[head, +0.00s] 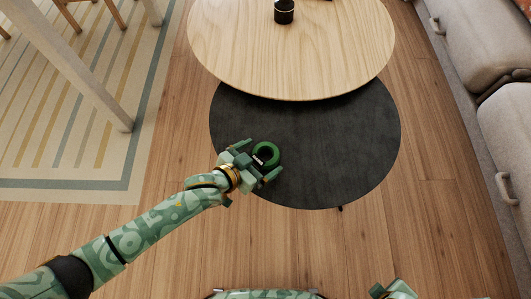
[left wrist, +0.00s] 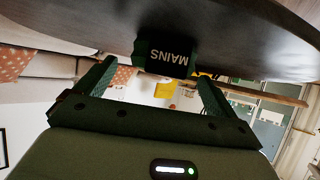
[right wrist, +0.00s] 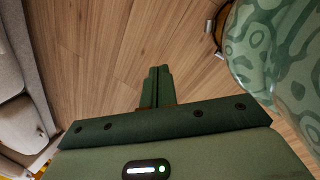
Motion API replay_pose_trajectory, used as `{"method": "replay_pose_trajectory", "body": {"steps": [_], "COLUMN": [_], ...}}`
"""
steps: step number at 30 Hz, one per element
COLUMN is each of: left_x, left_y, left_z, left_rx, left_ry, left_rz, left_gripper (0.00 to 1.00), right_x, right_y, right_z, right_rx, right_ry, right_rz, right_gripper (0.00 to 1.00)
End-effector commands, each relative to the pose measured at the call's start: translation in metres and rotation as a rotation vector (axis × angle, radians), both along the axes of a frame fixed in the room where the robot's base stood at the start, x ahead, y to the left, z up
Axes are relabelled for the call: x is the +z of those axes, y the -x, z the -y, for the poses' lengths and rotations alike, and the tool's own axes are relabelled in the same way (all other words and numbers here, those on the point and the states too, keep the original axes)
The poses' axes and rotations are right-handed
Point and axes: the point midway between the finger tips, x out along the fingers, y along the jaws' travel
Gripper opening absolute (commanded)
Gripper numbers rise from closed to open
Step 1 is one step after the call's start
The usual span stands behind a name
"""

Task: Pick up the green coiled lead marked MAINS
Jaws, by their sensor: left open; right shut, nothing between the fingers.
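The green coiled lead (head: 266,153) lies on the dark low round table (head: 330,150), near its left side. In the left wrist view the lead (left wrist: 167,54) shows its MAINS label and sits between the two finger lines, beyond or at the fingertips. My left gripper (head: 257,162) is open, with one finger on each side of the lead in the head view. I cannot tell whether either finger touches it. My right gripper (right wrist: 157,87) is shut and empty, over bare wooden floor.
A taller pale wooden round table (head: 290,50) overlaps the dark table's far part and carries a dark cup (head: 284,11). A grey sofa (head: 480,90) stands at the right. A striped rug (head: 85,150) lies at the left. The dark table's right part is clear.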

Motion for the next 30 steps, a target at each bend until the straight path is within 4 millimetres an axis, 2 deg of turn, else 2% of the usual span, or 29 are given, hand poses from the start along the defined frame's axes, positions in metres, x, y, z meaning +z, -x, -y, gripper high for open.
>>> {"method": "replay_pose_trajectory", "body": {"steps": [4,10,15,20,21,26,30], "left_x": [-0.015,-0.025,-0.023,-0.021,-0.021,-0.021,-0.021], "left_y": [-0.011,-0.026,-0.032,-0.032,-0.032,-0.032,-0.032], "left_z": [0.011,0.025,0.029,0.029,0.029,0.029,0.029], "left_rx": [0.000,0.000,0.000,0.000,0.000,0.000,0.000], "left_ry": [0.004,0.001,0.000,0.000,0.000,0.000,0.000], "left_rz": [-0.008,-0.007,-0.002,0.000,0.000,0.000,0.000], "left_gripper": [0.95,0.95,0.95,0.95,0.89,0.45,0.45], "right_x": [-0.005,0.004,0.010,0.011,0.011,0.011,0.011], "right_y": [-0.018,-0.045,-0.054,-0.055,-0.055,-0.054,-0.054], "right_z": [-0.023,-0.049,-0.057,-0.057,-0.057,-0.057,-0.057], "right_rx": [-0.021,-0.052,-0.061,-0.061,-0.061,-0.061,-0.061], "right_ry": [-0.081,-0.184,-0.216,-0.217,-0.217,-0.216,-0.216], "right_rz": [0.077,0.189,0.228,0.230,0.230,0.229,0.229], "right_gripper": [0.00,0.00,0.00,0.00,0.00,0.00,0.00]}}
